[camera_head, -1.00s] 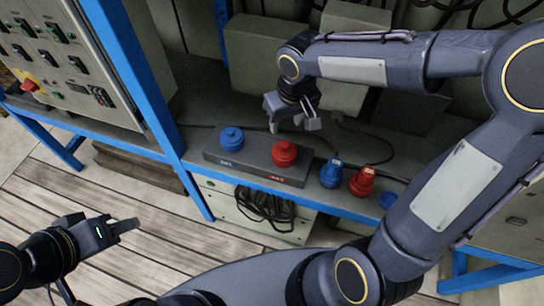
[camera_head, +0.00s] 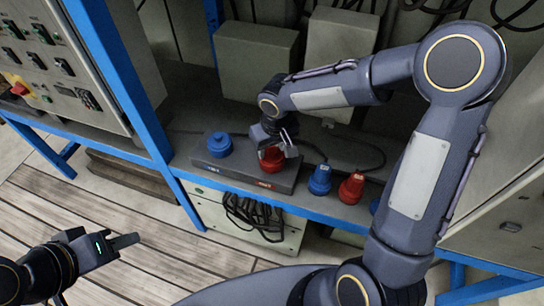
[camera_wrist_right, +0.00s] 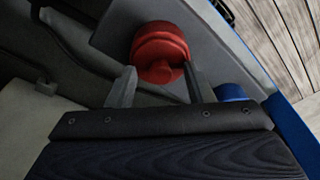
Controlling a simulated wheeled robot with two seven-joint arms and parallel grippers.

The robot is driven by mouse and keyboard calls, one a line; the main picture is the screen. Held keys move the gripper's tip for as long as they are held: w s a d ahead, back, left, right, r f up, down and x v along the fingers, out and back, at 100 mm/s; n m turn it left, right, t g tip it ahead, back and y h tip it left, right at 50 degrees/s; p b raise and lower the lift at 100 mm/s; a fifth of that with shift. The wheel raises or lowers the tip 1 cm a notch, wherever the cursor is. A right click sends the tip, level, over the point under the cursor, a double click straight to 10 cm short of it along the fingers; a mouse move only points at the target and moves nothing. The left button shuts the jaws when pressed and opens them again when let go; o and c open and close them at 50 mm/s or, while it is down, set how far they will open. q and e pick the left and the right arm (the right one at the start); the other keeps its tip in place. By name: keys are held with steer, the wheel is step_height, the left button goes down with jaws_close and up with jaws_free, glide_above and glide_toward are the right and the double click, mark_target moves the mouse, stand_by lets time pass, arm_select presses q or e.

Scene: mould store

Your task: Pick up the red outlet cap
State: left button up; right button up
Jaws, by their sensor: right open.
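The red outlet cap (camera_head: 271,159) sits on the right end of a dark grey outlet box (camera_head: 208,170), which lies on the shelf. My right gripper (camera_head: 280,146) is over the cap, with its open fingers pointing down at it. In the right wrist view the red cap (camera_wrist_right: 160,45) lies at and just beyond the two fingertips (camera_wrist_right: 159,67), between their lines. I cannot tell whether the fingers touch it. My left gripper (camera_head: 110,243) hangs over the wooden floor at the lower left, far from the cap; its jaw state is unclear.
A blue cap (camera_head: 219,144) sits on the box's left end. A blue plug (camera_head: 320,180) and a red plug (camera_head: 352,188) stand on the shelf to the right. Blue frame posts (camera_head: 127,97) and a control cabinet (camera_head: 50,62) are at the left. Grey boxes (camera_head: 256,62) stand behind.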

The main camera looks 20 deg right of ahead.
steer(key=shift+c, duration=0.5)
jaws_close()
